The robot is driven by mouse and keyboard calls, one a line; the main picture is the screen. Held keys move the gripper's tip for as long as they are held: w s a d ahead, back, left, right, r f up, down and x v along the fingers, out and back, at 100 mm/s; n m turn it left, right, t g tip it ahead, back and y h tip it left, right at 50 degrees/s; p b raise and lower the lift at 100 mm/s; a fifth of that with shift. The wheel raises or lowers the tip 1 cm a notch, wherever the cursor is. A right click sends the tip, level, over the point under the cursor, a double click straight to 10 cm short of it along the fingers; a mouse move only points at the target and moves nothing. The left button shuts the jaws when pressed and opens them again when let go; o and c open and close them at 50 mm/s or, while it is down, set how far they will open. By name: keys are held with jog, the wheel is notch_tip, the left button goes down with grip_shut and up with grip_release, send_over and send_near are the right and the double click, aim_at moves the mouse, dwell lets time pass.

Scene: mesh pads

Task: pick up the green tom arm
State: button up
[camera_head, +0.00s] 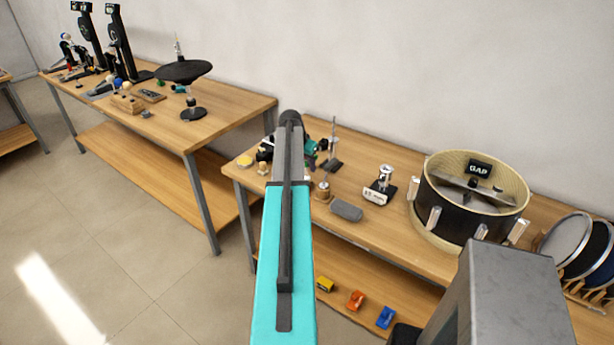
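A dark green piece (309,147) shows just right of my arm on the right-hand wooden table (389,223). It may be the green tom arm, but my arm covers part of it and its full shape is hidden. My teal and dark grey arm reaches up the middle of the view to that table's back left part. I cannot make out my gripper at its far end, so its fingers and anything between them are hidden. A small green item (161,83) also lies on the left table, too small to identify.
Close by are a yellow item (245,161), a metal stand (333,150), a grey block (346,210) and a white-labelled clamp (380,188). A large drum (440,205) and upright discs (567,240) stand to the right. The left table (215,110) holds pedals and a black pad (183,71).

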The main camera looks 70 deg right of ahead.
grip_shut()
jog(key=shift+r, duration=0.15)
jog(key=shift+r+b, duration=1.7)
jog(key=shift+r, duration=3.15)
jog(key=shift+r, duration=0.1)
notch_tip(320, 180, up, 5)
jog(key=p, duration=0.2)
jog(key=shift+r+p, duration=0.2)
jog(key=shift+p, duration=0.15)
